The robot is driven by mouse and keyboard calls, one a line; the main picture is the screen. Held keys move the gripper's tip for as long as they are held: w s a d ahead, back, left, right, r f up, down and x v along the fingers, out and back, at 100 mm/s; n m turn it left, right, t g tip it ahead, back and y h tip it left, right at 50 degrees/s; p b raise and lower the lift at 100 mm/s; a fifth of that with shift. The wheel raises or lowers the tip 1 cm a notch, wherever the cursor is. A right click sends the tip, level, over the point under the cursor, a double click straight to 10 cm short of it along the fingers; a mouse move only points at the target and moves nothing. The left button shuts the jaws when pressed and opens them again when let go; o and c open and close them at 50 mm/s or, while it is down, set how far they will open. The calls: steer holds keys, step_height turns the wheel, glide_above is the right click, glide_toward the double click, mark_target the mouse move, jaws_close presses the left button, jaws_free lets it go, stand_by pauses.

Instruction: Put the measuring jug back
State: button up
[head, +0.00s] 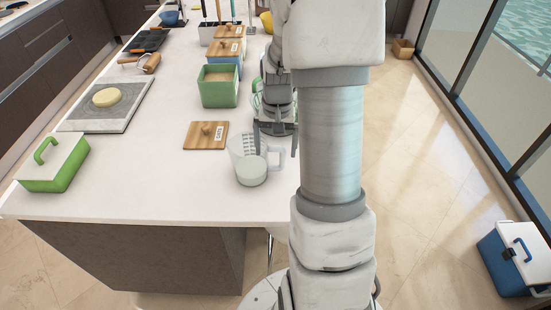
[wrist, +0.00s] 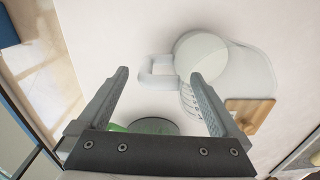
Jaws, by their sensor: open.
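The measuring jug (head: 249,172) is clear, with dark markings on its side and pale contents. It stands upright near the front right of the white counter in the head view. In the wrist view the jug (wrist: 204,56) is seen from above, its handle (wrist: 155,73) pointing left. My gripper (head: 276,148) is open and empty, above the jug's handle side. In the wrist view the handle shows between the fingertips of my gripper (wrist: 159,73). Whether a finger touches it I cannot tell.
A labelled wooden lid (head: 206,136) lies beside the jug. An open green canister (head: 219,86) with pale contents stands behind. A green-lined item (wrist: 152,126) shows below the fingers in the wrist view. A green box (head: 54,164) and a board with dough (head: 106,104) are on the left.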

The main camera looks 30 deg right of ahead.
step_height(320, 180, up, 6)
steer(key=shift+r, duration=0.1)
stand_by(0.6)
